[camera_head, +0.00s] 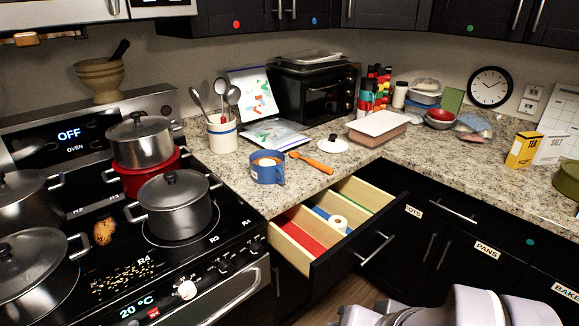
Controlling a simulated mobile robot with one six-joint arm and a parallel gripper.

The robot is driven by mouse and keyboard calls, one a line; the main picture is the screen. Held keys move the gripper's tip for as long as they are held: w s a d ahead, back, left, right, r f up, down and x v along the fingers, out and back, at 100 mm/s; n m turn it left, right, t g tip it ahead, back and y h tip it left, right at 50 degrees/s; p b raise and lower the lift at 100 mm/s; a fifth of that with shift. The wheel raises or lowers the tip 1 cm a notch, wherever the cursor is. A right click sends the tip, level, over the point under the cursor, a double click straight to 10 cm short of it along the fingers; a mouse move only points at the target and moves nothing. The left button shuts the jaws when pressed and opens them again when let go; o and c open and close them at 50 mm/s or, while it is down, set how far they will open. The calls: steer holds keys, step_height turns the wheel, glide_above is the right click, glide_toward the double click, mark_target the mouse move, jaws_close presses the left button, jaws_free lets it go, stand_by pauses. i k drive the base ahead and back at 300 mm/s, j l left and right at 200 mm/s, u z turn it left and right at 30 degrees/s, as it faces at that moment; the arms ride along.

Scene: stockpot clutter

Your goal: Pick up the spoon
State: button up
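An orange spoon (312,162) lies flat on the granite counter, just right of a blue mug (266,170) with something pale inside. One end of the spoon is close to the mug; I cannot tell whether they touch. A white crock with a blue band (222,136) stands at the back left and holds several metal utensils (231,95) upright, some with spoon-like round heads. Pale parts of my arm show at the bottom right, below the counter and apart from the spoon. My gripper's fingertips do not show.
An open drawer (300,243) juts out below the counter, under the spoon. The stove (130,262) with several lidded pots is at left. A white lid (333,146) and a pink-sided tray (377,132) lie behind the spoon. Counter right of the spoon is partly clear.

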mark_target(312, 162)
steer(key=i+l+u, duration=0.2)
steer(key=i+l, duration=0.2)
steer(key=i+l+u, duration=0.25)
steer(key=i+l, duration=0.25)
steer(key=i+l+u, duration=0.2)
steer(key=i+l, duration=0.15)
steer(key=l, duration=0.2)
